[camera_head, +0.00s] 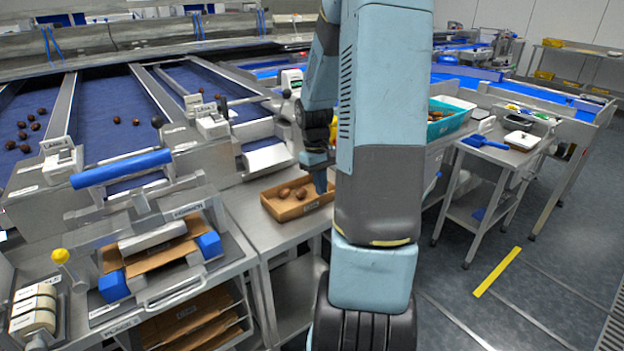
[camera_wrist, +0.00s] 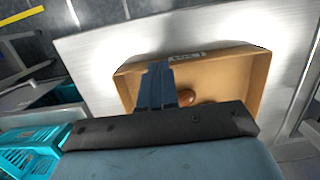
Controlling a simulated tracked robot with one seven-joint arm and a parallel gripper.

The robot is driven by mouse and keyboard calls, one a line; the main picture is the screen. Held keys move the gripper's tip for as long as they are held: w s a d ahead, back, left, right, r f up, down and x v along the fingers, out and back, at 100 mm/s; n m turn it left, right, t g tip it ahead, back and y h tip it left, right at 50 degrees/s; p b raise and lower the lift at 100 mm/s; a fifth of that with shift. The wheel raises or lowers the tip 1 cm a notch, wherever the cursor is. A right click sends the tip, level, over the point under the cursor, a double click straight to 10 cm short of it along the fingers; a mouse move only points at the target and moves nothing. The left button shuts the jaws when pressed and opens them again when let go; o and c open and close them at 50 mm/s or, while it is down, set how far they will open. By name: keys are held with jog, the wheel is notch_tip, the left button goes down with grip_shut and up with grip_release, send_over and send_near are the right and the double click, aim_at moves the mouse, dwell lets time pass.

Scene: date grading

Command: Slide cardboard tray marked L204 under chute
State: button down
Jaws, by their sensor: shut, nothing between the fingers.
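A brown cardboard tray (camera_head: 291,209) with a few dates in it sits on the metal bench below the chutes. It carries a small label on its near wall, too small to read. The tray (camera_wrist: 235,73) also shows in the wrist view, with a brown date (camera_wrist: 187,96) inside. My gripper (camera_head: 318,188) points down at the tray's right part in the head view. In the wrist view its shut fingers (camera_wrist: 157,75) overlap the labelled wall; whether they touch it I cannot tell. A metal chute (camera_head: 266,158) stands just behind the tray.
Blue sorting lanes (camera_head: 110,118) with dates lie behind at left. A cardboard piece in a jig (camera_head: 160,250) stands at left, with a yellow knob (camera_head: 61,256) nearby. A teal crate (camera_head: 446,122) is at right. Bare bench surface surrounds the tray.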

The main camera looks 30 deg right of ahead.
jog(key=shift+w+f, duration=0.1)
jog(key=shift+f, duration=0.55)
jog(key=shift+f, duration=0.1)
jog(key=w, duration=1.3)
jog(key=shift+w+a, duration=0.15)
jog(key=shift+a, duration=0.15)
notch_tip(320, 180, up, 14)
jog(key=w, duration=0.2)
jog(key=shift+w, duration=0.35)
jog(key=shift+r, duration=0.2)
